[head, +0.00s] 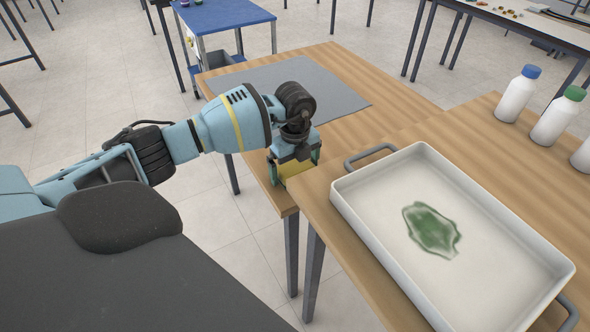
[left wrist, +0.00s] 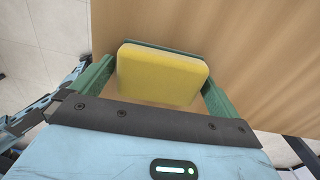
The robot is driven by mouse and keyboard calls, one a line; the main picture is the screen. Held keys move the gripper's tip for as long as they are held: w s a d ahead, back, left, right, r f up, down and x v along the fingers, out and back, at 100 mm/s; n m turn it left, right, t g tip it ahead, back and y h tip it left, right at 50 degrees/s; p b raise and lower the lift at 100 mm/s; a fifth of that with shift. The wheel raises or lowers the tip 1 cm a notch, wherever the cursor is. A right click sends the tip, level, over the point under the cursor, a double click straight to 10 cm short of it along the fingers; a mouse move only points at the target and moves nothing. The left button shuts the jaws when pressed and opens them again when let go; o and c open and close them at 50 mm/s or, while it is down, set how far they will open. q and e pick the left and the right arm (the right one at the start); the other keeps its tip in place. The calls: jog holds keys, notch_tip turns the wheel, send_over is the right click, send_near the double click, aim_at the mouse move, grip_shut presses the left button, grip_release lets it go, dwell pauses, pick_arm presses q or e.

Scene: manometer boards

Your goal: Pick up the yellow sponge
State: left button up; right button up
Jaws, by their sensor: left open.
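The yellow sponge (left wrist: 160,76) lies on the wooden table in the left wrist view, with a dark green layer along its far edge. My left gripper (left wrist: 157,80) is open, its green fingers on either side of the sponge. A gap shows between the sponge and the right finger; the left finger is close to the sponge's side. In the head view the sponge (head: 296,169) is partly hidden below my left gripper (head: 294,162), near the table's front edge. My right gripper is not in view.
A white tray (head: 345,190) with a green stain inside stands right of the gripper, its handle (head: 371,155) close by. White bottles (head: 516,94) with coloured caps stand at the far right. A grey mat (head: 338,92) lies behind the gripper.

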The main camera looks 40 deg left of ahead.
aim_at(293, 167)
pick_arm(q)
jog(key=c, duration=0.8)
jog(key=shift+r, duration=0.5)
jog(key=r, duration=0.2)
jog(key=shift+s+r, duration=0.3)
jog(key=s, duration=0.5)
jog(key=s+a+r, duration=0.1)
jog(key=s, duration=0.9)
jog(key=shift+s+a+r, duration=0.15)
jog(key=shift+a+r, duration=0.05)
jog(key=shift+a, duration=0.1)
